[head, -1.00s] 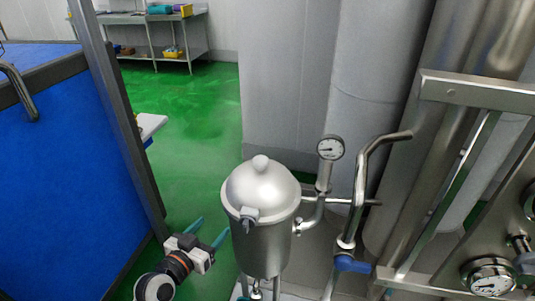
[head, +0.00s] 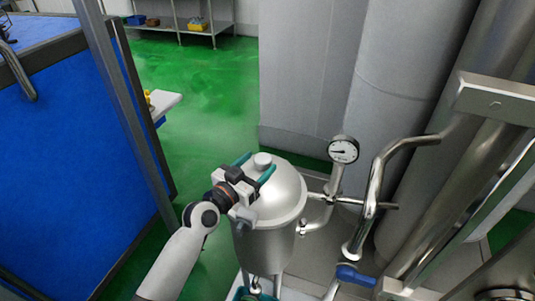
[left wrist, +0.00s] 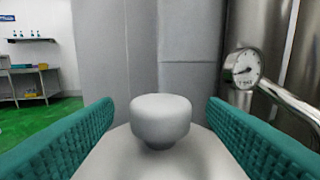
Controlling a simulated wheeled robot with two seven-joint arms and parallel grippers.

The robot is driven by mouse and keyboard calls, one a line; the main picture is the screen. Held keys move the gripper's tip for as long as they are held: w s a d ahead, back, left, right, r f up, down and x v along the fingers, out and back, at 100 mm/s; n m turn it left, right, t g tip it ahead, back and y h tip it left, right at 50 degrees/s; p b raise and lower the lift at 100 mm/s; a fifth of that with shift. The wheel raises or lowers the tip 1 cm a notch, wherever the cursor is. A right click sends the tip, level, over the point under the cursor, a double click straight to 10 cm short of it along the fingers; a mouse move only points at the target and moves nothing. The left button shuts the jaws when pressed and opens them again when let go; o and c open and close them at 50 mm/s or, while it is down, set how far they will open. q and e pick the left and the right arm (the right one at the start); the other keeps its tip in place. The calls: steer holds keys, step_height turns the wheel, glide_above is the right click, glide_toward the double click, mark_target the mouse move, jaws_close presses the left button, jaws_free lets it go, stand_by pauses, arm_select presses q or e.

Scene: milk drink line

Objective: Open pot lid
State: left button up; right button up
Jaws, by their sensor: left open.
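The metal pot (head: 265,245) stands on legs in the lower middle of the head view. Its domed lid (head: 284,196) is on, with a round knob (head: 263,161) on top. My left gripper (head: 256,169) is over the lid, with its two teal fingers open on either side of the knob. In the left wrist view the knob (left wrist: 160,121) lies centred between the spread fingers, with clear gaps on both sides. The fingers do not touch it.
A pressure gauge (head: 343,150) on a pipe stands right of the pot, beside a bent steel pipe (head: 375,190) with a blue valve handle (head: 355,276). A blue panel (head: 70,150) stands at left. Green floor lies open behind.

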mark_target(268, 155)
arm_select(q)
steer(key=x, duration=0.4)
steer(key=shift+w+d, duration=0.25)
steer(key=shift+w, duration=0.1)
arm_select(e)
steer(key=shift+w+d, duration=0.55)
steer(key=shift+w, duration=0.2)
arm_select(q)
steer(key=c, duration=1.4)
steer(key=shift+g+y, duration=0.5)
steer(key=shift+g, duration=0.3)
steer(key=w+r+p, duration=0.1)
steer(key=p, duration=0.3)
steer(key=w+r+p, duration=0.1)
steer(key=r+p, duration=0.1)
steer(key=p, duration=0.1)
steer(key=shift+w+d+r+p, duration=0.15)
steer(key=shift+w+d+p, duration=0.1)
steer(key=shift+d+p, duration=0.15)
steer(key=w+d+r+n+g+y+p, duration=0.1)
steer(key=w+d+g+y+p, duration=0.1)
steer(key=w+g+p, duration=0.2)
steer(key=shift+w+r, duration=0.2)
steer(key=shift+w, duration=1.05)
arm_select(e)
step_height(268, 155, up, 12)
steer(key=shift+s+a, duration=0.15)
steer(key=shift+s, duration=0.05)
steer(key=shift+f, duration=0.1)
